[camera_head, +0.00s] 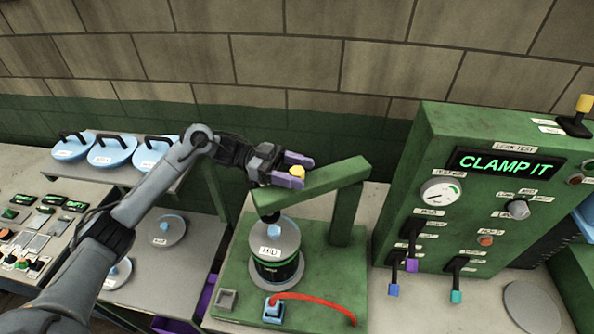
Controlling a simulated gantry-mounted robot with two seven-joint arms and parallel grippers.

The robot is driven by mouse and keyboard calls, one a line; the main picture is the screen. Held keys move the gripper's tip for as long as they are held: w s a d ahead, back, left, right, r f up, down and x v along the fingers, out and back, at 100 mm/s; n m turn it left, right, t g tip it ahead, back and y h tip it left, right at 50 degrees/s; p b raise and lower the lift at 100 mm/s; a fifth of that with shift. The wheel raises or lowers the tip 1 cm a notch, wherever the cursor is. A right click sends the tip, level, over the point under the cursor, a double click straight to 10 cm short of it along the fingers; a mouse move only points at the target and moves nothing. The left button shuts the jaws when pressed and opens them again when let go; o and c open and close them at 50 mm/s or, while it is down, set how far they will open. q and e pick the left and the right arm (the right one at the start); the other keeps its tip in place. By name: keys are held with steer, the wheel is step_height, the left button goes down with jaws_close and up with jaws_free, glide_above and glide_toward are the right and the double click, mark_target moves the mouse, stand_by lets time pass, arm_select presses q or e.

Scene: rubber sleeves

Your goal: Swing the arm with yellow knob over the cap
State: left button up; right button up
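The green swing arm (325,181) reaches left from its post (346,213). Its free end, with a dark foot (270,216) under it, is above the back part of the round grey cap (266,236) labelled "MID". The cap sits on a dark cylinder (275,272) and has a light blue knob. The yellow knob (296,171) stands at the swing arm. My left gripper (300,172) has one purple finger on each side of the yellow knob; whether they press on it is not clear. My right gripper is not in view.
A green panel (493,190) reading "CLAMP IT" stands at the right, with levers and a gauge. A red hose (325,300) lies on the green base. Blue lids (112,152) rest on a shelf at the left, near my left arm. A brick wall closes the back.

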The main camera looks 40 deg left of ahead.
arm_select(q)
steer(key=shift+s+a, duration=0.1)
steer(key=shift+a, duration=0.3)
steer(key=b+v, duration=0.4)
steer(key=v, duration=0.6)
steer(key=shift+s+r, duration=0.1)
